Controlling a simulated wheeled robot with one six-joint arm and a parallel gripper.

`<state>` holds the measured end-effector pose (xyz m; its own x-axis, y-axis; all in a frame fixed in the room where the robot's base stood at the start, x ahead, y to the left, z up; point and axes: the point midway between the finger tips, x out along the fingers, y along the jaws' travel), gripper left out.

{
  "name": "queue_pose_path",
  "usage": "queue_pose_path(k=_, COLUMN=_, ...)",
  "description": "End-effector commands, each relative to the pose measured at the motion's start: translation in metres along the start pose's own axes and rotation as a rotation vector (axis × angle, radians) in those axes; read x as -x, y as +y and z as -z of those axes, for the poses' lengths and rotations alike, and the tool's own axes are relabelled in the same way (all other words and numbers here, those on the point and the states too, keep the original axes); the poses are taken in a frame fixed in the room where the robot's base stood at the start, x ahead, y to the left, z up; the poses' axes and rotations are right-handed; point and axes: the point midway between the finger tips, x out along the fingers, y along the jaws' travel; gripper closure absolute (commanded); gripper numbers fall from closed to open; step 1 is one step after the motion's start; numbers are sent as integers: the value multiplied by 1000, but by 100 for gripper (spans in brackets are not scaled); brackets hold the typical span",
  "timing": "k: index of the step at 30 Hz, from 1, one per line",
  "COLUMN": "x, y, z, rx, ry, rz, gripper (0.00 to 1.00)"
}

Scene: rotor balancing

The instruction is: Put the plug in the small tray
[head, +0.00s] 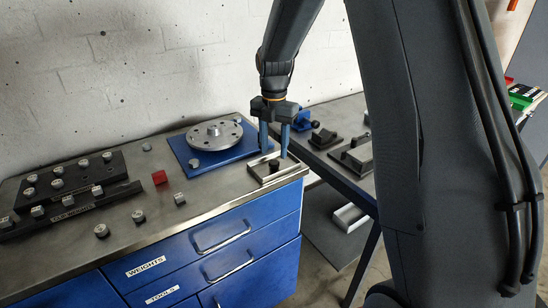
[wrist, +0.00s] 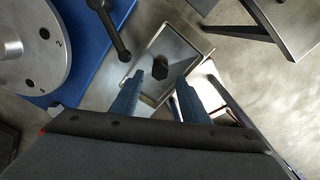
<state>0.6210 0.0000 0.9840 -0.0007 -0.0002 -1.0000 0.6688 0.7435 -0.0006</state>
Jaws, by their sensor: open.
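The small tray (head: 291,170) is a shallow metal tray at the right front corner of the bench. A dark plug (head: 274,166) sits inside it. The wrist view shows the tray (wrist: 205,47) with the plug (wrist: 160,66) lying on its floor, apart from the walls. My gripper (head: 273,154) points down over the tray, its blue fingers open on either side of the plug. In the wrist view my gripper (wrist: 159,77) has an empty gap between the fingertips, with the plug just beyond it. I see no finger touching the plug.
A metal rotor disc (head: 215,134) on a blue base (head: 187,157) stands left of the tray. A dark round-ended rod (wrist: 108,28) shows near the tray's edge. A side table (head: 345,117) holds dark fixtures.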

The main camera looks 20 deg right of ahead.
Motion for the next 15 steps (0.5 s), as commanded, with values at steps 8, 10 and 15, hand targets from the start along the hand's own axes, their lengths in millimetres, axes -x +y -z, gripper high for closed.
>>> queue_pose_path(k=8, x=55, y=1, z=-1, rx=0, ry=-3, rz=-3, gripper=59)
queue_pose_path(k=10, x=66, y=1, z=-1, rx=0, ry=-3, rz=-3, gripper=59)
queue_pose_path(k=15, x=81, y=0, z=0, rx=-2, ry=-2, rz=-1, gripper=59)
